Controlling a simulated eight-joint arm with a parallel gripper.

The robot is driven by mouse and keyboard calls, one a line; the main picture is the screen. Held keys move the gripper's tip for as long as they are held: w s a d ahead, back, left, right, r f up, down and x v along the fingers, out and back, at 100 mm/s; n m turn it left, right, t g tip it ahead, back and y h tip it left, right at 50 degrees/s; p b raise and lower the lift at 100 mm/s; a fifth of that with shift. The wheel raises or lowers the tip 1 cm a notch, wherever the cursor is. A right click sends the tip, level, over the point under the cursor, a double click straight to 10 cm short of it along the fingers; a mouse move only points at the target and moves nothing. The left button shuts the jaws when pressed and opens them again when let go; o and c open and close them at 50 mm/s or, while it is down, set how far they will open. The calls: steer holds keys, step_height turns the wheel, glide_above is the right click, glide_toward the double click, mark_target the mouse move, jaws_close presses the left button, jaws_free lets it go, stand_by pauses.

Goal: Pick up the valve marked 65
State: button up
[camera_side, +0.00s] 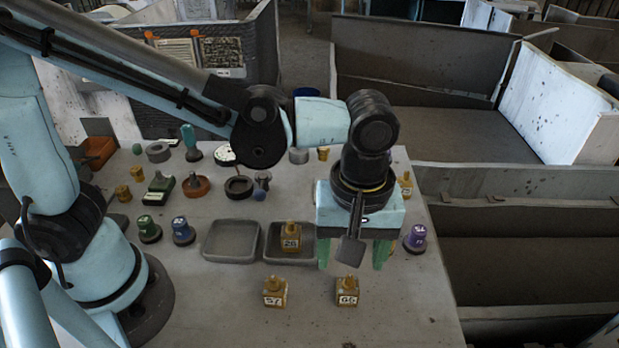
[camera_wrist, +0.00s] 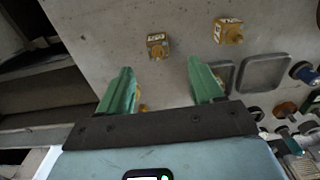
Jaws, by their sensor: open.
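The valve whose label looks like 65 (camera_side: 347,292) is a small brass block with a knob, standing on the bench at the front. In the wrist view it appears to be the brass valve (camera_wrist: 157,46) ahead of the gap between my fingers, its label too small to read. My gripper (camera_side: 352,256) is open, its green fingers pointing down, above and behind this valve and apart from it. The wrist view shows my fingers (camera_wrist: 164,92) spread with nothing held. A similar valve marked 57 (camera_side: 275,292) stands to its left; it also shows in the wrist view (camera_wrist: 228,31).
A valve marked 26 (camera_side: 291,238) sits in a grey tray (camera_side: 270,256). An empty grey tray (camera_side: 231,242) lies to its left. A purple-topped part (camera_side: 415,239) stands right of my gripper near the bench edge. Several other parts stand farther back. The front bench is mostly clear.

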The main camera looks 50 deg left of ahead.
mark_target(350, 276)
step_height(350, 276, down, 4)
steer(key=shift+f, duration=0.1)
steer(key=shift+w+f, duration=0.15)
steer(key=shift+f, duration=1.15)
steer(key=shift+w+f, duration=0.15)
steer(key=shift+f, duration=1.1)
steer(key=shift+c, duration=0.3)
jaws_close()
